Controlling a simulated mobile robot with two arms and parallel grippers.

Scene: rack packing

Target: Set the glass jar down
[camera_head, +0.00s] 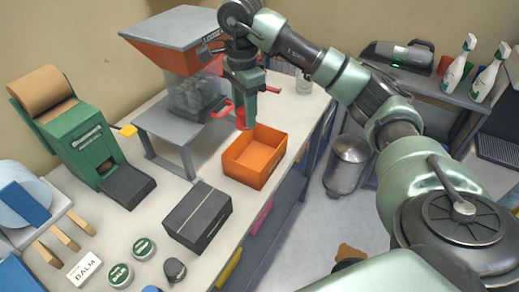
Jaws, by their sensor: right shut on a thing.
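My right gripper (246,106) points down above the far-left corner of the orange bin, with red fingers. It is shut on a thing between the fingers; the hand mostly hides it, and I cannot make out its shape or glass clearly. A clear glass jar (303,82) stands on the far end of the bench, to the right of the hand and apart from it. My left gripper is not in view.
The open orange bin (262,172) looks empty. A dark box (198,216) stands in front of it. A hopper (180,62) and grey stand (168,125) are left of the hand. A green dispenser (88,145) and balm tins (120,276) are further left.

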